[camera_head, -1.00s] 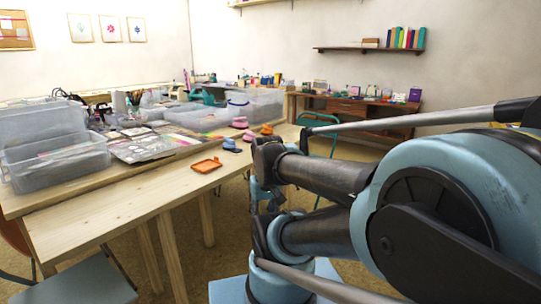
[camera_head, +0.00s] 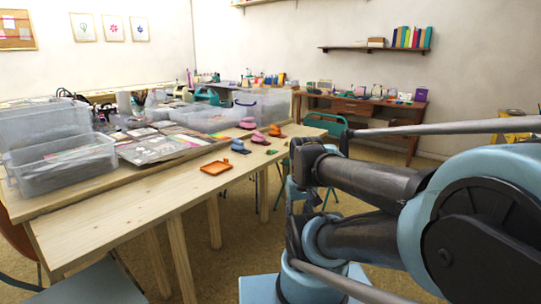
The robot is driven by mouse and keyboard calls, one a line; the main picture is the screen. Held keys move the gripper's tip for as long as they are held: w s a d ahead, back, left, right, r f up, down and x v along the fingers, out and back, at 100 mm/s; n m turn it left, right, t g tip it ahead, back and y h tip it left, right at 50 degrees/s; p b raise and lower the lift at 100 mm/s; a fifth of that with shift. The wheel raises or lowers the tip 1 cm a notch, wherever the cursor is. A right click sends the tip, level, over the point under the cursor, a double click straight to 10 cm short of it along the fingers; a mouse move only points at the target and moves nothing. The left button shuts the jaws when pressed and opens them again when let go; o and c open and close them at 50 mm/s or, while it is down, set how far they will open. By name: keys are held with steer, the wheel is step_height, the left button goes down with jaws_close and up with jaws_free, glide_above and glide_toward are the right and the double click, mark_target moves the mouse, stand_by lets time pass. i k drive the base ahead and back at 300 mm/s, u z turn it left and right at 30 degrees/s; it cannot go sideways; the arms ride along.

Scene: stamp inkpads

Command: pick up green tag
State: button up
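A small flat green piece (camera_head: 271,152), which looks like the green tag, lies near the right edge of the wooden table (camera_head: 110,212). It is tiny in this view. A blue stamp-like piece (camera_head: 239,146) is to its left, and pink pieces (camera_head: 259,138) and an orange piece (camera_head: 275,131) lie behind it. My arm is to the right of the table, with its dark joint close to the green piece in the picture. I cannot make out my gripper; the arm links appear to hide it.
An orange tray (camera_head: 216,167) lies on the table's front part. Clear plastic bins (camera_head: 62,160) and flat packs (camera_head: 155,150) fill the left and back. A teal chair (camera_head: 325,122) stands behind my arm. Bare wood lies along the table's front edge.

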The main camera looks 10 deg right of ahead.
mark_target(269, 152)
steer(key=i, duration=0.95)
